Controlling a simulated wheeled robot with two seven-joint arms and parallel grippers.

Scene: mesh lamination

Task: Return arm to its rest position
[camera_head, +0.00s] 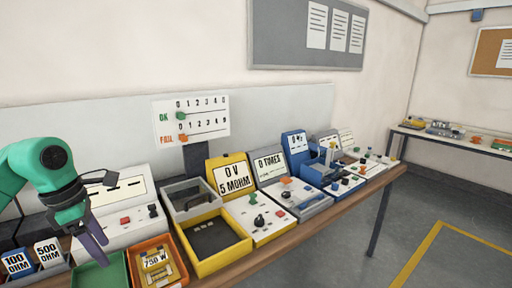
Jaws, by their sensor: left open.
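My left arm, green with dark joints, comes in from the left edge. My left gripper (94,240) points down and is open, above the area between the green tray (100,274) and the white panel unit behind it. I see nothing held between its fingers. The fingers overlap in this view, so the gap is hard to make out. My right gripper is not in view.
An orange tray (177,270) holds a yellow item marked 750 W. Cards (48,252) marked 100 and 500 ohm stand at left. A yellow tester (232,172) and other instruments line the bench. A white counter board (190,117) stands behind. Open floor lies at right.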

